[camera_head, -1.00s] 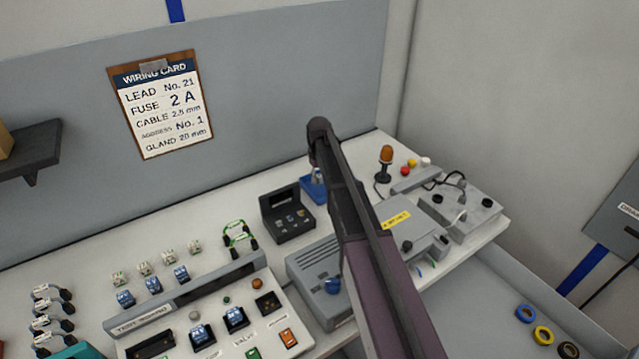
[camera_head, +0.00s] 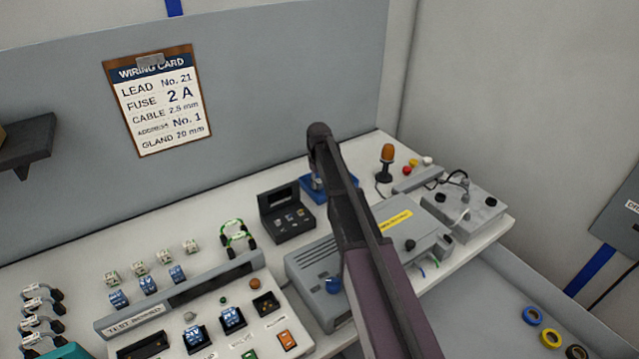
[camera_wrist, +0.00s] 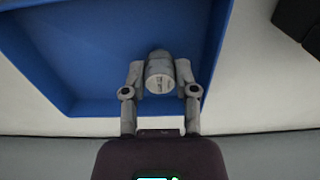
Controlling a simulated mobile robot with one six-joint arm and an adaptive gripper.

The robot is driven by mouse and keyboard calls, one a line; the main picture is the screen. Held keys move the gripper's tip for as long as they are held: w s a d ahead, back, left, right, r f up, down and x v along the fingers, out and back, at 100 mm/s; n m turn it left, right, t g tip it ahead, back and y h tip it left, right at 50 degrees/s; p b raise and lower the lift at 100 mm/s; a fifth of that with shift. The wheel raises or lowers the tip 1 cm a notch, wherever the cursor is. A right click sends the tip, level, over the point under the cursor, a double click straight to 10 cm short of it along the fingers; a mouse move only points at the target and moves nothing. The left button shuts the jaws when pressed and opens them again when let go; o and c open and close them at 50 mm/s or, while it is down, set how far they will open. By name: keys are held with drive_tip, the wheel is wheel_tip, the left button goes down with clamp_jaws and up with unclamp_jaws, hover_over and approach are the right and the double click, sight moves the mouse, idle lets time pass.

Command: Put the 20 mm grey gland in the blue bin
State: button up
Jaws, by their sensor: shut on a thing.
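In the wrist view my gripper (camera_wrist: 160,78) is shut on a grey cylindrical gland (camera_wrist: 160,74), one finger on each side of it. The gland is over the blue bin (camera_wrist: 215,45), near the bin's front wall; I cannot tell whether it touches the floor of the bin. In the head view the blue bin (camera_head: 347,187) stands at the back of the bench, partly hidden behind my arm. The gland's size marking is not readable, and the gripper is mostly hidden there.
An open black case (camera_head: 288,216) with small parts stands left of the bin. A test board (camera_head: 200,318) lies at the front left. The wiring card (camera_head: 158,103) reads gland 20 mm.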

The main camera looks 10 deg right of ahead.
sight(319, 181)
drive_tip(key=shift+f, duration=0.1)
drive_tip(key=o, duration=0.8)
drive_tip(key=shift+o, duration=0.2)
wheel_tip(319, 181, up, 12)
drive_tip(key=p, duration=1.2)
idle(0.4)
drive_tip(key=s+m, duration=0.1)
drive_tip(key=s, duration=0.9)
drive_tip(key=s+m, duration=0.2)
drive_tip(key=s, duration=0.8)
drive_tip(key=s+d+m, duration=0.1)
drive_tip(key=s, duration=1)
drive_tip(key=shift+d+m, duration=0.1)
drive_tip(key=shift+m, duration=0.2)
